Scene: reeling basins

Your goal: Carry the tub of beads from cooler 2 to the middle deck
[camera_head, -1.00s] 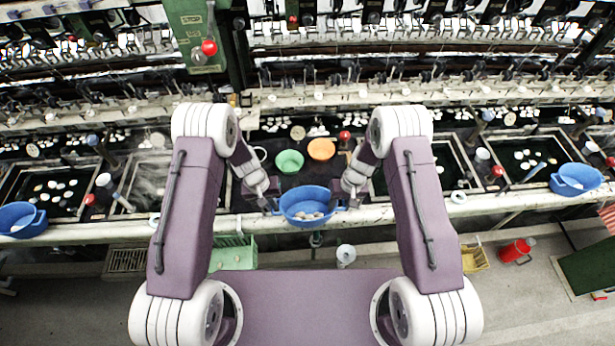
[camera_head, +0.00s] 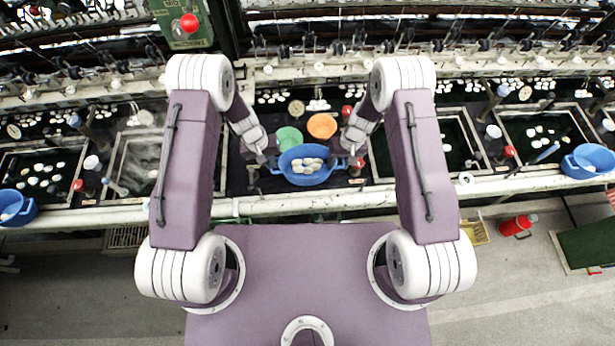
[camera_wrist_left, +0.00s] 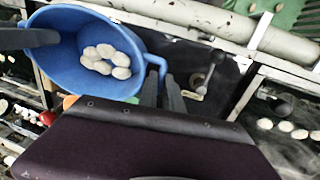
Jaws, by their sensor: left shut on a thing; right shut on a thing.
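A blue tub (camera_head: 305,180) with several pale, rounded pieces in it is held level between my two grippers, over the dark middle deck (camera_head: 240,182) just behind the front rail. I cannot tell whether it touches the deck. My left gripper (camera_head: 272,162) is shut on the tub's left handle. The left wrist view shows its fingers (camera_wrist_left: 161,92) at the handle (camera_wrist_left: 156,64) and the blue tub (camera_wrist_left: 70,60) beside them. My right gripper (camera_head: 346,161) is shut on the right handle. The tub's underside is hidden.
A green bowl (camera_head: 289,137) and an orange bowl (camera_head: 321,126) stand close behind the tub. Dark water basins (camera_head: 540,128) lie to both sides. Other blue tubs stand at the far right (camera_head: 588,162) and far left (camera_head: 14,208). The pale front rail (camera_head: 400,197) runs across.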

